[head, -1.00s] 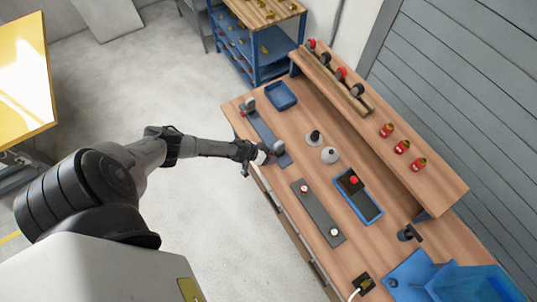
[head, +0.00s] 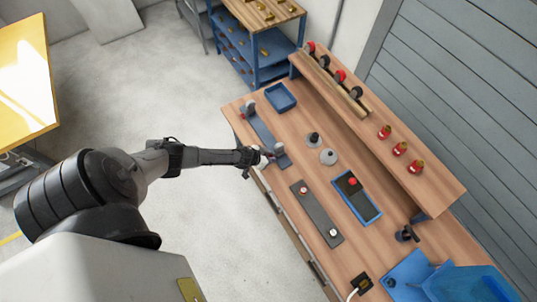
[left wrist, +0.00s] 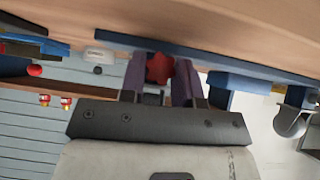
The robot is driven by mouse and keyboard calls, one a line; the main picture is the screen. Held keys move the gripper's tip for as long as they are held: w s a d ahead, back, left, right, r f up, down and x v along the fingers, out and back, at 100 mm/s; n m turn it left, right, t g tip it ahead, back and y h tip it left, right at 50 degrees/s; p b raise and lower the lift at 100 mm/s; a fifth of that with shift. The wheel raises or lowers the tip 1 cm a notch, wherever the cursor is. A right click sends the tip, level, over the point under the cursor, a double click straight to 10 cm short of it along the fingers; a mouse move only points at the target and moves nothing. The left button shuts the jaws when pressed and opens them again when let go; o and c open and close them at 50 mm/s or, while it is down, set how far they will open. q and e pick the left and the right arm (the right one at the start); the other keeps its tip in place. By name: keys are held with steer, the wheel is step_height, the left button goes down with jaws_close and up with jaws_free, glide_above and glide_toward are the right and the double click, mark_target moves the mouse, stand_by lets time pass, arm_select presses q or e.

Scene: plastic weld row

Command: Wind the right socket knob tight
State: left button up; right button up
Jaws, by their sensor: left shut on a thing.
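A blue-grey rail (head: 262,130) lies along the near left side of the bench, with a grey upright socket at each end. The right socket (head: 278,149) is at the end by my left gripper (head: 266,157). In the left wrist view, the red lobed knob (left wrist: 159,67) sits between the two purple fingers of my left gripper (left wrist: 160,82), which is shut on it. In the head view the gripper mostly hides this knob. How tight it is cannot be told. My right gripper is not in view.
Two grey round pieces (head: 328,157) stand mid-bench. A raised shelf (head: 400,130) runs along the back. The floor left of the bench is clear.

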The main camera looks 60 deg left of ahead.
arm_select(q)
steer(key=shift+d+m+y, duration=0.25)
steer(key=shift+m+y, duration=0.15)
steer(key=shift+y, duration=0.2)
steer(key=shift+m+y+b, duration=0.3)
steer(key=shift+y, duration=0.4)
steer(key=o, duration=0.9)
steer(key=shift+a, duration=0.1)
